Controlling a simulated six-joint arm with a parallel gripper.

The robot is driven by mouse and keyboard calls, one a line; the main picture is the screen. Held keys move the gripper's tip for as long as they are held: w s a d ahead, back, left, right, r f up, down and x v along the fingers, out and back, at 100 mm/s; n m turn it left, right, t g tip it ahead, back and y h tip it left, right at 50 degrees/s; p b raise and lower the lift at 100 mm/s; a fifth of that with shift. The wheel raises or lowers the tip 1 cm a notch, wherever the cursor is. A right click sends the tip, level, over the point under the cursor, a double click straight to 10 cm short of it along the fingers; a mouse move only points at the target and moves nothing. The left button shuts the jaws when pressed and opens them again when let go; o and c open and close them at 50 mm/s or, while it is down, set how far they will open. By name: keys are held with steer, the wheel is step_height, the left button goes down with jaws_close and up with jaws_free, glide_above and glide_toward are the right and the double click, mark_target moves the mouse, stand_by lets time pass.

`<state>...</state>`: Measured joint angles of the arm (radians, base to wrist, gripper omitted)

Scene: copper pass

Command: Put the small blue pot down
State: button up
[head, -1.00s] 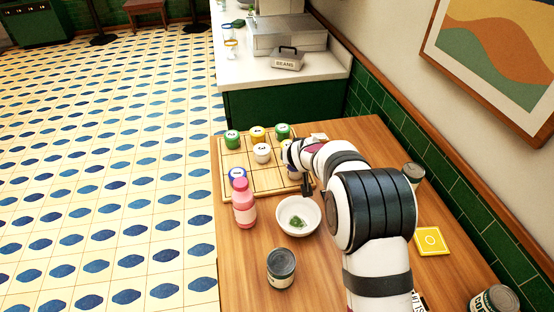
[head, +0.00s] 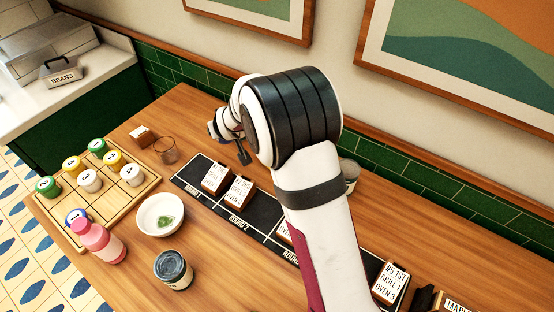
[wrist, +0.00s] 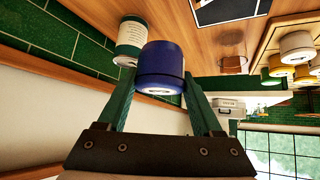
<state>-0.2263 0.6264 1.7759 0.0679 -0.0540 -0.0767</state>
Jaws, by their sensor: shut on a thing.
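The small blue pot (wrist: 160,68) is between the two green fingers of my gripper (wrist: 158,82) in the wrist view, and the fingers are shut on it. In the head view my gripper (head: 243,152) is above the back of the wooden table, near the black strip, and the held pot is hidden there. A blue pot with a white top (head: 76,217) also sits at the near edge of the wooden board (head: 142,183) at left.
The board also carries several green, yellow and white pots. A pink bottle (head: 100,242), a white bowl (head: 160,214) and a can (head: 173,269) stand nearby. A black strip (head: 262,217) holds ticket blocks. A glass (head: 166,150) stands behind. A can (wrist: 131,40) shows beside the held pot.

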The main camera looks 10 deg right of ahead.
steer(key=s+d+m+h, duration=0.2)
steer(key=s+d+m, duration=0.15)
steer(key=d, duration=0.85)
steer(key=s+d+m+h, duration=0.2)
steer(key=s+d, duration=0.2)
steer(key=d, duration=0.8)
steer(key=w+a+f, duration=0.2)
steer(key=a, duration=0.1)
steer(key=w+a+f, duration=0.2)
steer(key=a+f, duration=0.1)
steer(key=w+a+f, duration=0.2)
steer(key=a, duration=0.1)
steer(key=shift+f, duration=0.15)
step_height(320, 180, down, 4)
steer(key=shift+w+a+f, duration=0.1)
steer(key=shift+f, duration=0.1)
steer(key=o, duration=1.5)
